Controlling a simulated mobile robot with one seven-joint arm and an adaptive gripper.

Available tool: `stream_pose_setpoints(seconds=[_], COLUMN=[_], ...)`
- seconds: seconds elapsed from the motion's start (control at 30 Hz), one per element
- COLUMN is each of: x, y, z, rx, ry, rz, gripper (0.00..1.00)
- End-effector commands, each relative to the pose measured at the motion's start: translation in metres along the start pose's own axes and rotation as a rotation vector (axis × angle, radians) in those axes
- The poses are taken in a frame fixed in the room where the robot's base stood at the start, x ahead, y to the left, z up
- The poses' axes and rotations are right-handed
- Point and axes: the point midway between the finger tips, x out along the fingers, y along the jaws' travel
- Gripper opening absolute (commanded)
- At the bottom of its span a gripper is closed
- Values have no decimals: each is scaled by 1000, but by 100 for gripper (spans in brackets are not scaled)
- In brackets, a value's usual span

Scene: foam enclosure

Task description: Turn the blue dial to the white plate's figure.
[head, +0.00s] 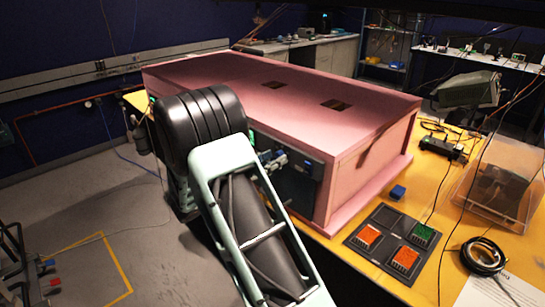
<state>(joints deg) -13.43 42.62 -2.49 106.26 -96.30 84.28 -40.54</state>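The pink foam enclosure (365,165) stands on the yellow bench, with a dark panel (297,190) in its front face. Small blue and grey parts (275,160) show at the top of this panel, just right of my arm. They are too small to tell whether one of them is the blue dial. I cannot make out a white plate or its figure. My arm covers the left part of the enclosure's front.
A black tray (372,216) with orange and green blocks lies on the bench at right, near a small blue block (397,192). A coiled black cable (483,256) and a clear box (503,180) are further right. Open grey floor (85,210) lies at left.

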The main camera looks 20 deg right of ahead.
Motion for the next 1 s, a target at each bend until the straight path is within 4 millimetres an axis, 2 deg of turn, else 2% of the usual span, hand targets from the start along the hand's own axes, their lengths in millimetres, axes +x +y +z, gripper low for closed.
stream_pose_setpoints(seconds=[0.37,0.7,1.0], x=[6,6,6], y=[0,0,0], z=[0,0,-1], rx=[0,0,29], ry=[0,0,-1], rz=[0,0,0], gripper=[37,0,0])
